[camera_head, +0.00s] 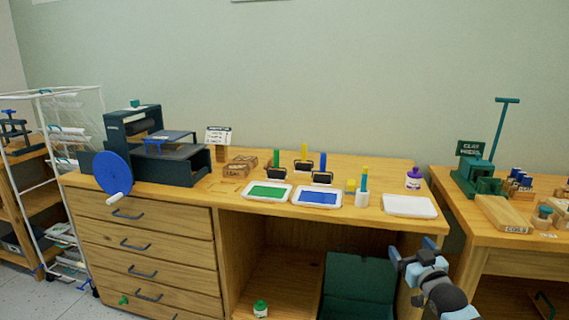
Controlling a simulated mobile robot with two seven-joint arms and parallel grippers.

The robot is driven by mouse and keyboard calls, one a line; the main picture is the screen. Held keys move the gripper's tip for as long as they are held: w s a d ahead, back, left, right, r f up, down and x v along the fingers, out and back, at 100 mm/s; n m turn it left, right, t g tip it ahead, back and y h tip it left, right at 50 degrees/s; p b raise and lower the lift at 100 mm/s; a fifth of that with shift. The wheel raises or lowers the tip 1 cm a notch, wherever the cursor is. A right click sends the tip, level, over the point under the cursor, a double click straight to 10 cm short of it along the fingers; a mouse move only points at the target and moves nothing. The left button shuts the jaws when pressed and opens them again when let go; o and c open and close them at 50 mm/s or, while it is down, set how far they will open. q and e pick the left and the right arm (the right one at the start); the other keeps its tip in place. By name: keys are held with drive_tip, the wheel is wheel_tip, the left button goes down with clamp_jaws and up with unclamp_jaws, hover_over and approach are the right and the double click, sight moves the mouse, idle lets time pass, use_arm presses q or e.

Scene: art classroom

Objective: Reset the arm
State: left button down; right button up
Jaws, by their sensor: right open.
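My right gripper (408,268) is at the lower right, in front of the wooden workbench (390,162) and below its top. Its jaws are open, and I see nothing between them. My right arm comes up from the bottom edge. My left gripper is not in the view.
On the workbench stand a dark press (180,163) with a blue wheel (113,173), a green ink tray (256,196), a blue ink tray (333,205), a white tray (409,211) and a purple bottle (413,180). A green bin (357,285) stands below. A second table (465,232) stands right.

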drive_tip(key=s+a+f+n+g+y+b, duration=0.1)
drive_tip(key=s+a+f+y, duration=0.15)
drive_tip(key=s+a, duration=0.6)
drive_tip(key=s+a+f+y+b, duration=0.1)
drive_tip(key=s+a+f+y, duration=0.15)
drive_tip(key=s+a, duration=0.6)
use_arm(q)
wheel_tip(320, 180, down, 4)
drive_tip(key=b, duration=0.2)
use_arm(e)
drive_tip(key=s+a+r+m+y, duration=0.1)
drive_tip(key=s+a+r, duration=0.1)
drive_tip(key=s, duration=0.8)
drive_tip(key=s+a+r+y, duration=0.1)
drive_tip(key=s+a+r, duration=0.15)
drive_tip(key=s, duration=0.85)
use_arm(q)
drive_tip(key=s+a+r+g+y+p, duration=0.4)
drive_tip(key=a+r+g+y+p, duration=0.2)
drive_tip(key=p, duration=3.2)
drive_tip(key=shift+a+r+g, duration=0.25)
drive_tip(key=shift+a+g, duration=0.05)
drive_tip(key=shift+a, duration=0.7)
use_arm(e)
drive_tip(key=s+d+r+g+h, duration=0.3)
drive_tip(key=d+r+g+h, duration=0.3)
drive_tip(key=d, duration=0.2)
drive_tip(key=shift+d+r+g, duration=0.2)
drive_tip(key=shift+r+g, duration=0.1)
drive_tip(key=shift+g, duration=0.1)
